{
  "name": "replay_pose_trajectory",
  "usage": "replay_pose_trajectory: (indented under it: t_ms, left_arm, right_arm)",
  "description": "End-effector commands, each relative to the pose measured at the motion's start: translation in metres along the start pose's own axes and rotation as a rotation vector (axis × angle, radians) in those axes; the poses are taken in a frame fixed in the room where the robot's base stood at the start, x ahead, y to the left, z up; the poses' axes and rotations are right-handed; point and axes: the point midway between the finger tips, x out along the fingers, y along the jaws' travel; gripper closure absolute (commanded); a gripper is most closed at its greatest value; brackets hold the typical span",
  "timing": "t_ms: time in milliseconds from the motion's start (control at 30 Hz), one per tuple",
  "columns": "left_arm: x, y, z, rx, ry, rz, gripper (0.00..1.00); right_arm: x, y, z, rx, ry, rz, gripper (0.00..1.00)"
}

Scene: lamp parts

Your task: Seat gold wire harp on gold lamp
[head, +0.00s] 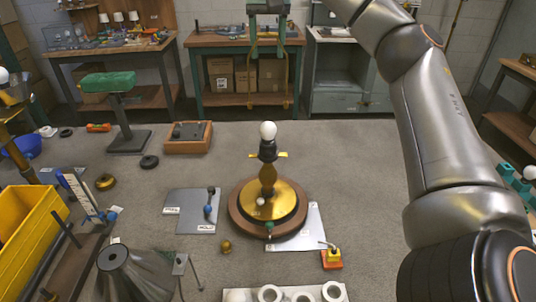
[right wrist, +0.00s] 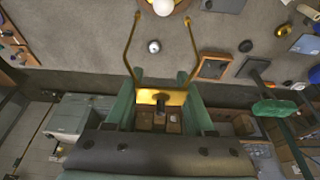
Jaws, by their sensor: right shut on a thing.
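The gold lamp (head: 284,204) stands upright mid-floor on a round brown base, with a white bulb (head: 268,130) on a dark socket. Short gold tabs (head: 283,155) stick out on both sides below the bulb. My right gripper (head: 267,48) is high behind the lamp, at the top of the head view. It is shut on the gold wire harp (head: 290,82), whose legs hang down, open end free. In the right wrist view the harp (right wrist: 128,52) spreads from the green fingers (right wrist: 160,88), its leg ends apart on either side of the bulb (right wrist: 163,7). My left gripper is not in view.
A grey plate (head: 180,219) with a small blue-and-black part lies left of the lamp. A white sheet (head: 312,222) and an orange-yellow block (head: 331,260) lie right. A dark cone shade (head: 135,273) and yellow crate (head: 28,235) stand front left. Benches line the back.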

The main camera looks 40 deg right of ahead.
Motion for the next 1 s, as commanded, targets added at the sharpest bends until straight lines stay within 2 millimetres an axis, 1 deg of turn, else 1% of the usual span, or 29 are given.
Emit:
replay_pose_trajectory:
  t_ms: [233, 800, 1000]
  left_arm:
    - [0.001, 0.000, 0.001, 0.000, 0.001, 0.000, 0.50]
    - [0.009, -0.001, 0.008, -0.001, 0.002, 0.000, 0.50]
    - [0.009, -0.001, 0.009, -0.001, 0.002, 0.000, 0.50]
  right_arm:
    - [0.003, 0.000, 0.001, -0.001, 0.000, 0.000, 1.00]
    - [0.035, 0.000, 0.012, -0.001, 0.000, 0.001, 1.00]
    - [0.038, 0.000, 0.013, 0.001, 0.000, 0.000, 1.00]
